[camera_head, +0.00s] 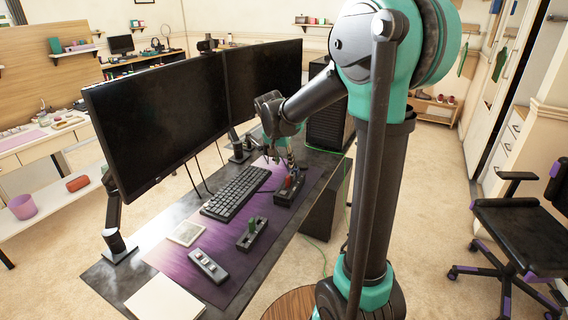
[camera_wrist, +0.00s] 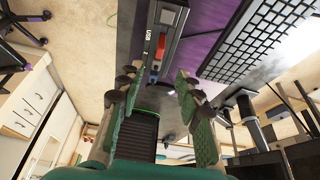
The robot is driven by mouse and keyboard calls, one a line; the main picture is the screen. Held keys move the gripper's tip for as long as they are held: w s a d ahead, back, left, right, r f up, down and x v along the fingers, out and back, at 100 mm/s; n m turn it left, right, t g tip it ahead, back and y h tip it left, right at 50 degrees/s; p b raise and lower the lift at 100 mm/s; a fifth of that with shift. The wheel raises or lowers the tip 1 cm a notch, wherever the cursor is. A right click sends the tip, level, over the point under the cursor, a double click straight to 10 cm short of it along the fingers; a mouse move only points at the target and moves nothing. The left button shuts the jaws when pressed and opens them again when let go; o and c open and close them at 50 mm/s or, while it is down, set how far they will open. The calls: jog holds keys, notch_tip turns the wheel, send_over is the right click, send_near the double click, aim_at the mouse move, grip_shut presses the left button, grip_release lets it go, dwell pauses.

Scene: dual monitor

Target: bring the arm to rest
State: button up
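My gripper (camera_head: 279,157) hangs over the far part of the desk mat, close to a dark block with a red piece standing in it. In the wrist view my gripper (camera_wrist: 157,85) has its two green-padded fingers spread apart, with nothing held between them. The dark block (camera_wrist: 169,22), marked "USB", lies beyond the fingertips with the red piece (camera_wrist: 161,46) in it. The same block (camera_head: 290,193) and red piece (camera_head: 288,181) show in the head view. My raised arm hides part of the desk's right side.
Two monitors (camera_head: 155,120) stand along the desk's left side, near the gripper. A keyboard (camera_head: 236,193), a block with a green piece (camera_head: 252,233) and a grey device (camera_head: 208,266) lie on the purple mat. An office chair (camera_head: 515,230) stands at right; floor between is clear.

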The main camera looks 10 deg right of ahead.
jog(key=s+d+f+n, duration=0.2)
jog(key=s+f, duration=0.1)
jog(key=s, duration=0.5)
jog(key=s+d+f+n+y, duration=0.1)
jog(key=s+f, duration=0.3)
jog(key=s, duration=0.5)
jog(key=s+d+f+n+y, duration=0.1)
jog(key=s+d+f+n, duration=0.2)
jog(key=s, duration=0.6)
jog(key=shift+s+d+f, duration=0.2)
jog(key=shift+s+f, duration=0.05)
jog(key=shift+f, duration=0.3)
